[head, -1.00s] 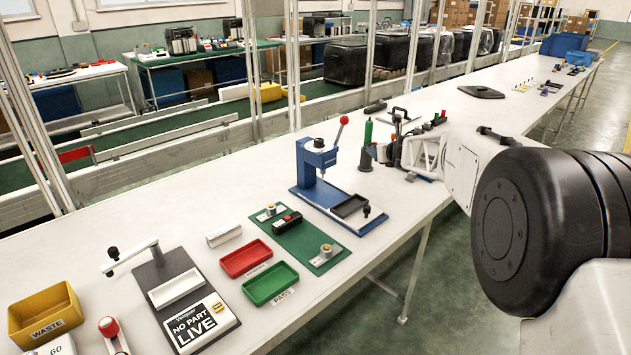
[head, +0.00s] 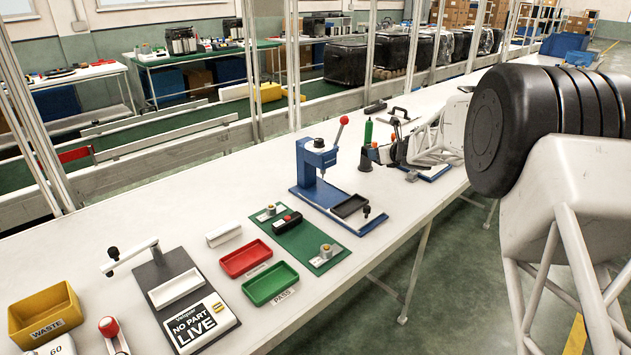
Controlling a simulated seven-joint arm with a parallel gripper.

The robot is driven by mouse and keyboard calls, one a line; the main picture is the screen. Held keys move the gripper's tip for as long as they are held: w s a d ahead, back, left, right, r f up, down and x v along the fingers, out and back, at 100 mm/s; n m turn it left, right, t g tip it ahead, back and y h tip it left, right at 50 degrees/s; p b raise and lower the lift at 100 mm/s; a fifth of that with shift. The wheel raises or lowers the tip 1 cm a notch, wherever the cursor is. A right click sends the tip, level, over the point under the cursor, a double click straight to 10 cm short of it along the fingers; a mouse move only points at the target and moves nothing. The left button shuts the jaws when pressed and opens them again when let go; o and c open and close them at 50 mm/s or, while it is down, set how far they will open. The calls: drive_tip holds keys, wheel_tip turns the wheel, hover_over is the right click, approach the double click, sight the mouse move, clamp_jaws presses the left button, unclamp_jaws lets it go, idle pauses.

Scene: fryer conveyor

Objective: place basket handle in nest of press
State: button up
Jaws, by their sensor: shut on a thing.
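The blue press (head: 308,168) stands mid-table with its red-knobbed lever raised. Its nest, a black tray (head: 350,206), lies on the blue base plate and looks empty. My gripper (head: 384,155) is at the end of the white lattice arm, to the right of and behind the nest, low over the table. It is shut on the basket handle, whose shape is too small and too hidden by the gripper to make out.
A black cone (head: 365,161) and a green bottle (head: 368,132) stand between my gripper and the press. A green mat (head: 297,240) with small parts, a red tray (head: 246,259) and a green tray (head: 271,284) lie left of the press.

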drive_tip(key=shift+w+d+f+n+g+y, duration=0.15)
drive_tip(key=shift+w+f+n+g+y, duration=0.65)
drive_tip(key=shift+w+f, duration=0.5)
drive_tip(key=shift+w+d+f+n+g+y, duration=0.4)
drive_tip(key=shift+w+f+n+g+y, duration=0.25)
drive_tip(key=shift+f, duration=0.9)
drive_tip(key=shift+w+d+f+n+g+y, duration=0.4)
drive_tip(key=shift+w+f+n+g, duration=0.45)
drive_tip(key=shift+f, duration=0.7)
drive_tip(key=shift+w+d+f+n+g+y, duration=0.5)
drive_tip(key=shift+w+f+n, duration=0.4)
drive_tip(key=shift+f, duration=0.65)
drive_tip(key=shift+a, duration=0.15)
drive_tip(key=w+a, duration=0.2)
drive_tip(key=a, duration=0.3)
drive_tip(key=w+a, duration=0.2)
drive_tip(key=a, duration=0.4)
drive_tip(key=w+a, duration=0.3)
drive_tip(key=a, duration=0.2)
drive_tip(key=shift+a, duration=0.25)
